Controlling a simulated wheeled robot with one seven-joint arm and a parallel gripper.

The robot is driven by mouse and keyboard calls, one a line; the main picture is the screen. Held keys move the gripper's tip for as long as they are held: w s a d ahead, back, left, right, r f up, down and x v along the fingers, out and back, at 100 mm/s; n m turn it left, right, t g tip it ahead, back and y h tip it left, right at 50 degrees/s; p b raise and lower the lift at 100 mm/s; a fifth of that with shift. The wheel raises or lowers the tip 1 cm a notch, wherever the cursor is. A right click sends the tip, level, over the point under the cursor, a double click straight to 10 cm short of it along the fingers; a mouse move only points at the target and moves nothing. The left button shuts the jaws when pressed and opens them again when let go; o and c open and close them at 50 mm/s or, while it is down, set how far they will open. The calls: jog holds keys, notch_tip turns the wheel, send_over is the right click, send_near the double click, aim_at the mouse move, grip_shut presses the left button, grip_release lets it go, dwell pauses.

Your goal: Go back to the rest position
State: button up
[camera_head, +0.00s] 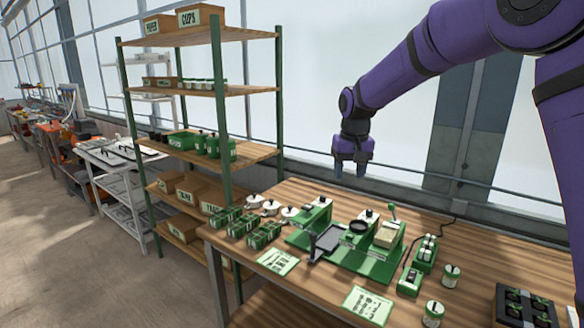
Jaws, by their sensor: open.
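My gripper (351,171) hangs from my purple arm at the upper middle of the head view. It points down and holds nothing that I can see. It is in the air above the back part of the wooden table (408,210), behind and above the green tray seeder (363,262). The seeder stands on the table with a dark tray (325,242) at its front left and a green lever at its right. The gripper is apart from the seeder and from everything on the table.
Several green boxes (263,234) and white-lidded pots (270,206) stand left of the seeder. A green switch box (410,282), small jars (433,313) and a black tray (523,292) are to its right. A tall shelf (200,90) stands left of the table. Open floor (90,260) lies at left.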

jog(key=s+d+r+t, duration=0.1)
jog(key=s+d+r, duration=0.45)
jog(key=s, duration=0.45)
jog(key=s+d+r+t, duration=0.1)
jog(key=s+d+r, duration=0.45)
jog(key=s, duration=0.55)
jog(key=s+d+f+t, duration=0.1)
jog(key=s+d, duration=0.1)
jog(key=s, duration=0.8)
jog(key=s+d+f+m, duration=0.1)
jog(key=s+d+f, duration=0.1)
jog(key=s, duration=0.8)
jog(key=shift+t, duration=0.4)
jog(key=shift+o, duration=0.2)
jog(key=shift+d, duration=0.1)
